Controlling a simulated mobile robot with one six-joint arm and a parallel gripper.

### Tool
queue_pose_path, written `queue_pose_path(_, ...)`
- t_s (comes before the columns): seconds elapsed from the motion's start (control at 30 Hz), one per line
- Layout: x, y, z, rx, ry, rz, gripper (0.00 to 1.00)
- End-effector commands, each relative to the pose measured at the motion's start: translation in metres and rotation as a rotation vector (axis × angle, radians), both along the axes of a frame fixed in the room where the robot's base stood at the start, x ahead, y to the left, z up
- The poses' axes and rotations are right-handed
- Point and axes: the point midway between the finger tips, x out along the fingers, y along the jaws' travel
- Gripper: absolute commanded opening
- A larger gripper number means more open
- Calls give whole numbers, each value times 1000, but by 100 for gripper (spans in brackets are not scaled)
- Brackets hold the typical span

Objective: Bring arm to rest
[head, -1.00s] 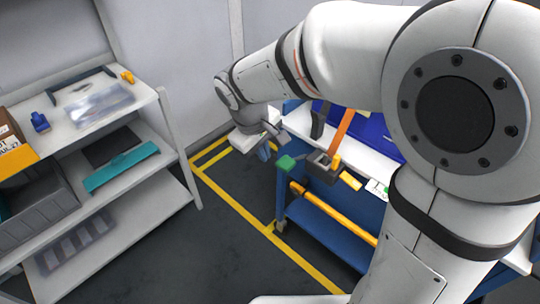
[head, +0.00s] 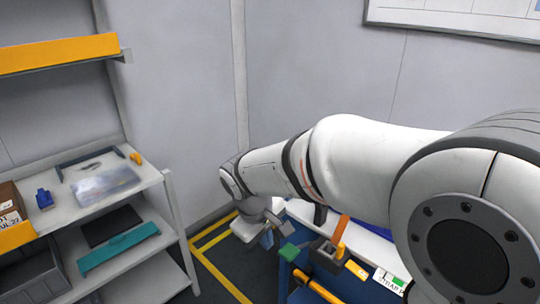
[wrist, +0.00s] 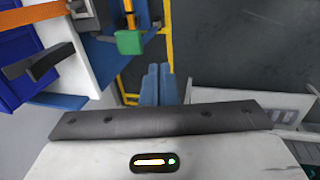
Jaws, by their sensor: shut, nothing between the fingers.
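My arm stretches from the right side of the head view toward the middle. My gripper (head: 267,240) hangs at its end, low in the gap between the shelf unit on the left and the blue cart on the right. In the wrist view its two blue fingers (wrist: 158,84) are side by side and closed, with nothing between them. The fingers are over open floor, apart from the cart. Part of the gripper is hard to make out in the head view.
The blue cart (head: 327,288) stands close to the right of the gripper, with a green corner piece (head: 289,252) and an orange strap (head: 340,230) on it. The shelf unit (head: 150,180) on the left carries a clear pouch (head: 105,183) and a blue item (head: 44,198). Yellow-lined floor lies between.

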Motion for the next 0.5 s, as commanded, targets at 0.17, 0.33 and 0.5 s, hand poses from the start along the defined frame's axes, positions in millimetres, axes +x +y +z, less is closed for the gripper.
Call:
queue_pose_path(0.17,-17,-49,45,65,-16,-163,0)
queue_pose_path(0.33,-60,-114,94,173,-46,-428,0)
queue_pose_path(0.5,-100,-151,121,263,-84,-647,0)
